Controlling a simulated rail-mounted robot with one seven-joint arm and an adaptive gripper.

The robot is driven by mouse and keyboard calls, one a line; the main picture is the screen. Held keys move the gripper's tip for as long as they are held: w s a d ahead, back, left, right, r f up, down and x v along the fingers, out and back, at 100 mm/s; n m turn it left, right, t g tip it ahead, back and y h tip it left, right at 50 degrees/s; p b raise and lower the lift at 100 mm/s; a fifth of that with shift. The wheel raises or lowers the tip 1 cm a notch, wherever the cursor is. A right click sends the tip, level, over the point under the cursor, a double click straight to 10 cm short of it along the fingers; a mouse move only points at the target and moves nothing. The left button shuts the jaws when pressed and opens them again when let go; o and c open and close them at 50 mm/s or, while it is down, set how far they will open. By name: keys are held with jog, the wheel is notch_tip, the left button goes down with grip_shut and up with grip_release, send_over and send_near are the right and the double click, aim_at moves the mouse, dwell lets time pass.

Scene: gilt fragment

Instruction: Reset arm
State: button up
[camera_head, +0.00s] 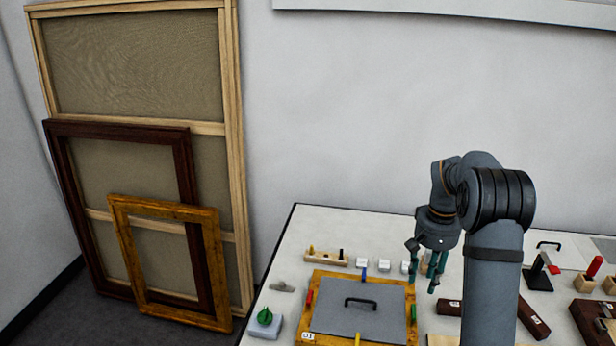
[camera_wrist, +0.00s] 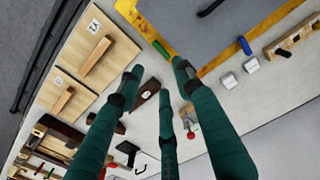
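My gripper (camera_head: 428,268) hangs at the end of my arm over the table, to the right of the gold-framed grey panel (camera_head: 335,315). In the wrist view, its green fingers (camera_wrist: 158,80) are spread apart with nothing held between them. The dark brown block (camera_wrist: 148,92) seen between the fingers lies lower, on the table. A small wooden item with a red part (camera_wrist: 190,120) shows beside the fingers. My arm hides part of the table in the head view.
A wooden rack (camera_head: 326,257) and small white blocks (camera_head: 361,262) stand behind the panel. A green knob on a grey base (camera_head: 264,318) is at front left. A black-handled stamp (camera_head: 538,276) and dark blocks (camera_head: 532,318) are right. Large frames (camera_head: 170,265) lean against the wall.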

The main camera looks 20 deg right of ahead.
aim_at(413, 313)
notch_tip(413, 313, down, 12)
jog(key=shift+r, duration=0.15)
jog(key=shift+r+n+p, duration=0.15)
jog(key=shift+n+p, duration=0.15)
jog(key=shift+p, duration=0.4)
jog(key=shift+n+p, duration=0.6)
jog(key=shift+f, duration=0.25)
jog(key=shift+b, duration=0.3)
